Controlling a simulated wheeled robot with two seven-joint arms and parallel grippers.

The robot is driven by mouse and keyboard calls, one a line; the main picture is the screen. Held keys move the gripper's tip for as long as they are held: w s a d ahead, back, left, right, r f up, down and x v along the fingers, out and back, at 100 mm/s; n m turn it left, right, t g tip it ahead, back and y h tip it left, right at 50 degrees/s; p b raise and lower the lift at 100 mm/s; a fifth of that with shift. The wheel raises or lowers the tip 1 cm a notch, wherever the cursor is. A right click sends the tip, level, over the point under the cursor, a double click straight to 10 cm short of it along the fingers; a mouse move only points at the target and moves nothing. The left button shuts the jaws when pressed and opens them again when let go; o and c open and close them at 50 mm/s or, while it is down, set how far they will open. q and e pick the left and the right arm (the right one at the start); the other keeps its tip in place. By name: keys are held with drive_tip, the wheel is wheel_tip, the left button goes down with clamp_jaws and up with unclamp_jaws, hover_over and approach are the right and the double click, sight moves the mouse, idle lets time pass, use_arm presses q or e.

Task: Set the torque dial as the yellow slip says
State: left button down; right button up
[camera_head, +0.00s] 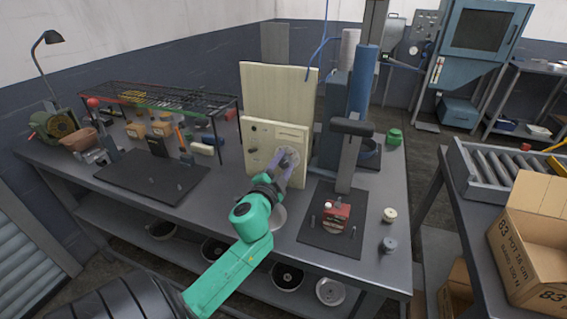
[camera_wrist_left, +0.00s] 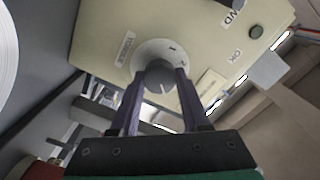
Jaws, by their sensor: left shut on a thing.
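A cream control box (camera_head: 258,140) stands on the grey bench, with a pale round dial plate on its front. The plate (camera_wrist_left: 148,48) fills the middle of the left wrist view, and a few digits show on its rim. My left gripper (camera_head: 284,163) is at the dial, its purple fingers shut on the grey dial knob (camera_wrist_left: 160,76). A pale line shows on the knob, but the setting it points to is unclear. A small pale-yellow label (camera_wrist_left: 210,84) is on the panel beside the dial; its writing is unreadable. My right gripper is not in view.
A blue press column (camera_head: 361,85) stands right of the box. A red fixture (camera_head: 337,213) sits on a dark mat before it. A wire rack (camera_head: 160,95) with small parts below is at left. A cardboard box (camera_head: 530,240) is at right.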

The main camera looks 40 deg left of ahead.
use_arm(q)
drive_tip(key=shift+m, duration=0.3)
drive_tip(key=shift+c, duration=1.9)
unclamp_jaws()
drive_tip(key=b+v, duration=0.3)
drive_tip(key=v, duration=1.1)
drive_tip(key=shift+s+d, duration=0.2)
drive_tip(key=shift+s, duration=0.15)
